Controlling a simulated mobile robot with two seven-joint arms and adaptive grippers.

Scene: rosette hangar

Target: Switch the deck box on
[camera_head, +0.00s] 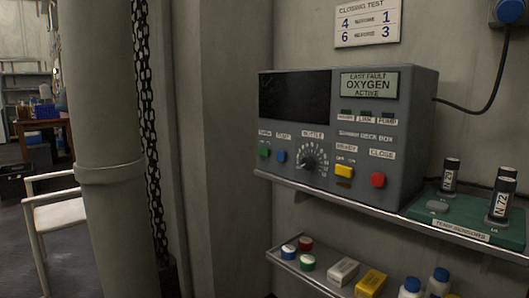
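The deck box (345,127) is a grey metal unit on a wall shelf in the right half of the head view. Its large left screen (295,95) is black. A small display (369,86) reads "LAST FAULT OXYGEN ACTIVE". Along the lower front are a green button (264,152), a blue button (281,156), a round dial (312,158) under "BOTTLE", a yellow control (344,172) and a red button (377,180) under "CLOSE". Several small dark indicators sit below the display. Neither of my grippers is in view.
A green tray (461,221) with dark cylinders stands right of the box on the shelf (330,199). A lower shelf (284,264) holds caps, small boxes and bottles. A thick pipe (105,130) and a hanging chain (147,100) stand left. A white chair (60,215) is behind the pipe.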

